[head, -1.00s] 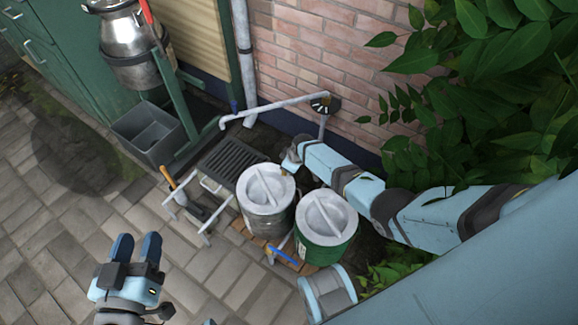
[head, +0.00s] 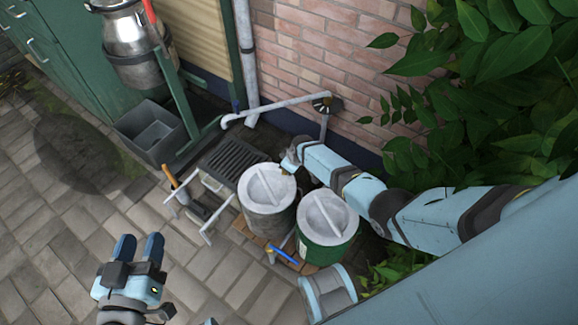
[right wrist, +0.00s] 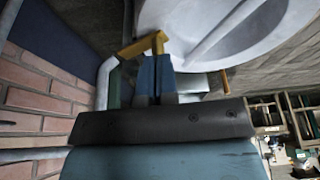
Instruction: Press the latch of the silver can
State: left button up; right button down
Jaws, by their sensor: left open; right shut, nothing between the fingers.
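The silver can (head: 266,216) stands on a small wooden base and has a pale grey lid (head: 266,186) with a raised bar handle. My right gripper (head: 289,161) is at the back edge of this lid. In the right wrist view the shut, empty blue fingers (right wrist: 155,78) are at a yellow bent latch (right wrist: 142,45) beside the lid's rim. The fingertips overlap the latch in that view; I cannot tell whether they touch it. My left gripper (head: 138,247) is open and empty above the paving at the lower left, away from the can.
A green can (head: 325,253) with a similar lid stands close to the silver can's right. A white pipe (head: 273,108) runs behind, along the brick wall (head: 325,60). A black grate (head: 236,158), a trowel (head: 183,190) and a grey bin (head: 150,135) are on the left. Leaves (head: 480,90) crowd the right.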

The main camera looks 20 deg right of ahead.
pick_arm(q)
jog(key=shift+s+a+f, duration=0.1)
jog(key=shift+a+f, duration=0.1)
jog(key=shift+f, duration=0.2)
pick_arm(e)
jog(key=shift+w+a+m, duration=0.1)
jog(key=shift+a+m, duration=0.35)
jog(key=shift+m, duration=0.25)
dwell(2.1)
pick_arm(q)
jog(key=shift+r+y+p, duration=0.1)
jog(key=shift+y+p, duration=0.2)
pick_arm(e)
jog(key=shift+r, duration=0.3)
pick_arm(q)
jog(key=s+a+f+g+y+p, duration=0.2)
jog(key=a+f+g+p, duration=0.1)
jog(key=f+p, duration=0.2)
jog(key=shift+s+a+g+p, duration=0.2)
jog(key=shift+g+p, duration=0.2)
jog(key=shift+p, duration=0.65)
pick_arm(e)
jog(key=v, duration=1.3)
jog(key=shift+s, duration=0.2)
